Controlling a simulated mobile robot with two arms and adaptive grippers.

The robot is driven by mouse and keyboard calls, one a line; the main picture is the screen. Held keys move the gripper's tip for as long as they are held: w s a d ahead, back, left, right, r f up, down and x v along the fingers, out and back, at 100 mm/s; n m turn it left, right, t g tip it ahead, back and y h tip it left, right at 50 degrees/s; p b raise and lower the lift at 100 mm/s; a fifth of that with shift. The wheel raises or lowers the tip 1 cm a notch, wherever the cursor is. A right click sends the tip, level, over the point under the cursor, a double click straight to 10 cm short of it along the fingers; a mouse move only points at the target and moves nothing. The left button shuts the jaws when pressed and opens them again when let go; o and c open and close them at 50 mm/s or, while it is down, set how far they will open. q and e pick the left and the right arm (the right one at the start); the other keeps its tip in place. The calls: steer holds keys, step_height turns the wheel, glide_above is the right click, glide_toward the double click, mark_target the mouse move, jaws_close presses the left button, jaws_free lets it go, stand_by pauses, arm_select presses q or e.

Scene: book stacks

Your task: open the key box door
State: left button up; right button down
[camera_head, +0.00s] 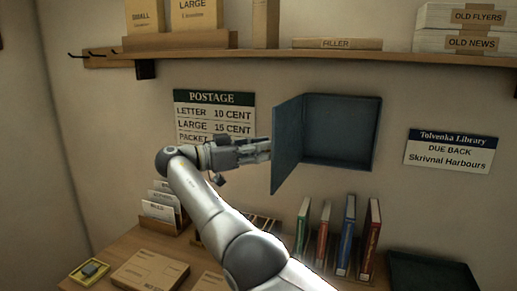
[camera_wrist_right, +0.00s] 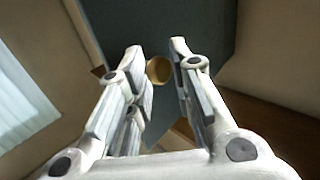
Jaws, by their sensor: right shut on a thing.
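The key box (camera_head: 345,125) is a dark blue-grey box on the wall, and its inside shows with nothing visible in it. Its door (camera_head: 287,145) stands open, swung out from the box's left side. My right gripper (camera_head: 268,150) is at the outer face of the door, coming from the left. In the right wrist view, a round brass knob (camera_wrist_right: 158,70) on the dark door (camera_wrist_right: 205,25) sits between the fingers of my right gripper (camera_wrist_right: 156,52), which is shut on it. My left gripper is not in view.
A wooden shelf (camera_head: 240,57) with boxes and paper bundles runs above the key box. A postage sign (camera_head: 213,100) hangs behind my right wrist. Several upright books (camera_head: 346,235), a dark tray (camera_head: 432,272) and a letter holder (camera_head: 160,215) stand on the desk below.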

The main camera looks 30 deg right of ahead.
steer(key=shift+d+r, duration=0.35)
steer(key=shift+r, duration=0.1)
steer(key=c, duration=1.7)
jaws_free()
steer(key=shift+o, duration=1.3)
steer(key=shift+d, duration=0.15)
steer(key=shift+o, duration=0.9)
steer(key=shift+d+f, duration=0.15)
steer(key=shift+d, duration=0.3)
steer(key=shift+a, duration=0.1)
steer(key=shift+w+a+f, duration=0.1)
steer(key=shift+a, duration=0.05)
